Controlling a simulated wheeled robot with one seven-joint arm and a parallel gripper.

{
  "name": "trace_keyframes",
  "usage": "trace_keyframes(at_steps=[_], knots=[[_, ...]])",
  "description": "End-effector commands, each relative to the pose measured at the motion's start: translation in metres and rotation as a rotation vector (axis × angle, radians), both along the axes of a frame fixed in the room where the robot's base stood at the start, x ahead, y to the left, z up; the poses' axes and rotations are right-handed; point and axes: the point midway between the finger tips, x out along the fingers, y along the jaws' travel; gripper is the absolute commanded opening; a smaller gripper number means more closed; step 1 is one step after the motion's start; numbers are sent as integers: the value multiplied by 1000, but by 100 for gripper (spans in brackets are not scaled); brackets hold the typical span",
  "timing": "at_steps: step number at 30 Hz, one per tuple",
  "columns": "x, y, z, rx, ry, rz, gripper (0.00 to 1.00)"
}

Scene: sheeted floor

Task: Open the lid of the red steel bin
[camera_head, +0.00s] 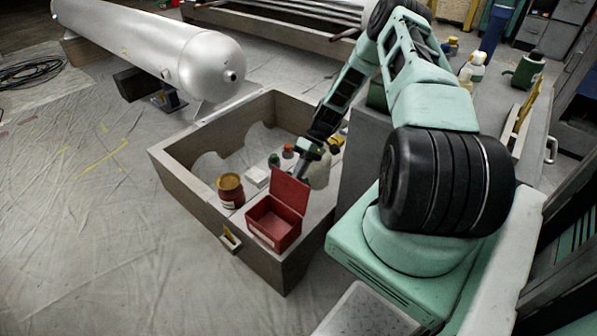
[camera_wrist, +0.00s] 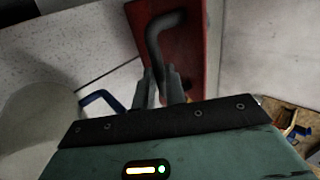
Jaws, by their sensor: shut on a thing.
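The red steel bin (camera_head: 273,224) stands on the wooden frame near its front corner. Its lid (camera_head: 290,190) is raised, standing roughly upright at the back edge, and the inside of the bin shows. My gripper (camera_head: 303,174) is behind the lid, and its fingertips are partly hidden by the lid in the head view. In the wrist view my gripper (camera_wrist: 162,88) is shut on a dark grey bent handle (camera_wrist: 158,40), which is on the outer face of the red lid (camera_wrist: 187,20).
A grey cabinet (camera_head: 362,160) rises to the right. The sheeted floor at front left is clear.

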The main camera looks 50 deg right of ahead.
Motion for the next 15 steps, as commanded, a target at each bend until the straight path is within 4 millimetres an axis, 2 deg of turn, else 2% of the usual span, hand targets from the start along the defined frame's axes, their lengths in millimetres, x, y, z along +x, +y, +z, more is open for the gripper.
trace_keyframes(at_steps=[1, 6, 7, 9, 15], knots=[[-3, -11, -11, -29, 0, -10, 0], [-3, -12, -11, -31, -1, -12, 0], [-3, -12, -11, -31, -1, -12, 15], [-3, -12, -11, -30, -2, -11, 34], [-3, -11, -9, -29, -1, -11, 34]])
